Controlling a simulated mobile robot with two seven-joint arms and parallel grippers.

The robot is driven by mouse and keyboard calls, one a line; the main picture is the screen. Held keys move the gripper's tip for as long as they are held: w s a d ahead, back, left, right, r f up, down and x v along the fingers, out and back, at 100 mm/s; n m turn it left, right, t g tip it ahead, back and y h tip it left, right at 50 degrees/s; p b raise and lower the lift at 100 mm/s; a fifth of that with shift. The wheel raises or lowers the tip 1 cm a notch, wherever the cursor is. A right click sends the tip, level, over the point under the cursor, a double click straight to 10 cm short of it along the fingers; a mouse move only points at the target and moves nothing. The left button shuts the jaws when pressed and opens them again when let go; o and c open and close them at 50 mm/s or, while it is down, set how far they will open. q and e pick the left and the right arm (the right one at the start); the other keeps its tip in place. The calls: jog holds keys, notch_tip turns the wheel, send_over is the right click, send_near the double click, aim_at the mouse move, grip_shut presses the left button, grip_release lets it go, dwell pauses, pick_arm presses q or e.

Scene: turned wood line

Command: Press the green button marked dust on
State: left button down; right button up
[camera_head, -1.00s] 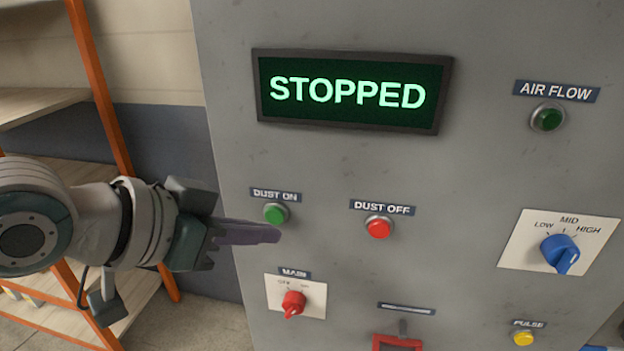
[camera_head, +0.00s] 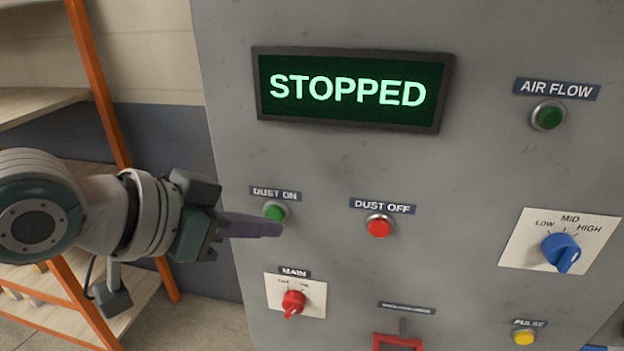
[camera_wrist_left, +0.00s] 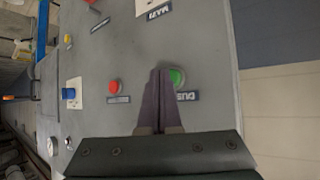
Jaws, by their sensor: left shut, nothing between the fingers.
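The green button (camera_head: 275,212) sits under the DUST ON label (camera_head: 275,194) on the grey panel. My left gripper (camera_head: 279,230) is shut and empty, its purple fingertips just below the green button in the head view. In the left wrist view the green button (camera_wrist_left: 177,77) shows beside the closed fingers (camera_wrist_left: 158,72), partly hidden by them. I cannot tell whether the tips touch the panel. The display (camera_head: 350,90) reads STOPPED. My right gripper is in neither view.
The red DUST OFF button (camera_head: 379,226) is to the right. The red MAIN switch (camera_head: 293,302) is just below my fingers. A blue knob (camera_head: 561,252) and yellow PULSE button (camera_head: 523,337) are farther right. An orange-framed shelf (camera_head: 102,90) stands left of the panel.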

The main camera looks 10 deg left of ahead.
pick_arm(q)
jog(key=shift+w, duration=0.4)
dwell(0.6)
dwell(0.3)
jog(key=shift+s+p, duration=0.6)
jog(key=shift+s, duration=0.2)
